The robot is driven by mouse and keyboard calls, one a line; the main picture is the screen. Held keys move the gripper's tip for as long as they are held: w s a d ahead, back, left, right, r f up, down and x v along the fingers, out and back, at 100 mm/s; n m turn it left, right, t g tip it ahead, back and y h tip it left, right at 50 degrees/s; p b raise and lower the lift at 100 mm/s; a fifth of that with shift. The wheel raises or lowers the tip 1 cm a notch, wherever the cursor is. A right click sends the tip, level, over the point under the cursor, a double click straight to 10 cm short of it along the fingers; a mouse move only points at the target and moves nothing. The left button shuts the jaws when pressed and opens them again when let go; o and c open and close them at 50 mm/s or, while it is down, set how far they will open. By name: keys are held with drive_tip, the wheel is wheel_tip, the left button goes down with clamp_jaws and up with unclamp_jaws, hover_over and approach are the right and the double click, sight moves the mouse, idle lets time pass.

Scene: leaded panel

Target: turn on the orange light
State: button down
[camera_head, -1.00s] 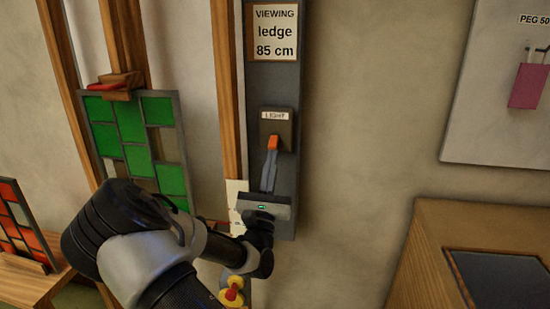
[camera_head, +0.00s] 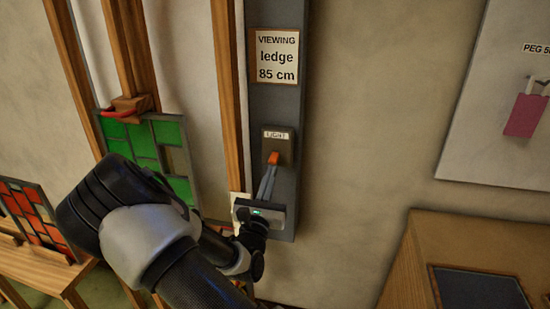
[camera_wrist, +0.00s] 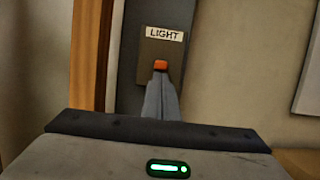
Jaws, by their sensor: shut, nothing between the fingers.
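The light switch is a dark plate (camera_head: 281,145) labelled LIGHT on a grey vertical post, with an orange lever (camera_head: 273,158) on its lower part. In the wrist view the orange lever (camera_wrist: 160,66) shows right at the ends of my fingers, below the LIGHT label (camera_wrist: 164,35). My gripper (camera_head: 271,168) is shut, its fingers pointing up at the lever. The fingertips overlap the lever's lower edge in both views; whether they touch it I cannot tell. My gripper (camera_wrist: 160,77) holds nothing.
A sign reading VIEWING ledge 85 cm (camera_head: 277,57) is above the switch. A green leaded panel (camera_head: 145,145) stands at left, a red one (camera_head: 40,220) at lower left. A wooden box (camera_head: 440,240) is at lower right. A pink tag (camera_head: 525,116) hangs on a board. Bare wall lies right of the post.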

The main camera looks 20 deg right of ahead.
drive_tip(key=r+g+y+p, duration=0.1)
drive_tip(key=r+p, duration=0.1)
drive_tip(key=p, duration=0.1)
drive_tip(key=shift+s+a+r, duration=0.1)
drive_tip(key=shift+s+r, duration=0.05)
drive_tip(key=shift+s, duration=0.05)
drive_tip(key=b+v, duration=0.1)
drive_tip(key=v, duration=1.6)
drive_tip(key=shift+s+a+f, duration=0.15)
drive_tip(key=shift+a+f, duration=0.1)
drive_tip(key=shift+a, duration=0.05)
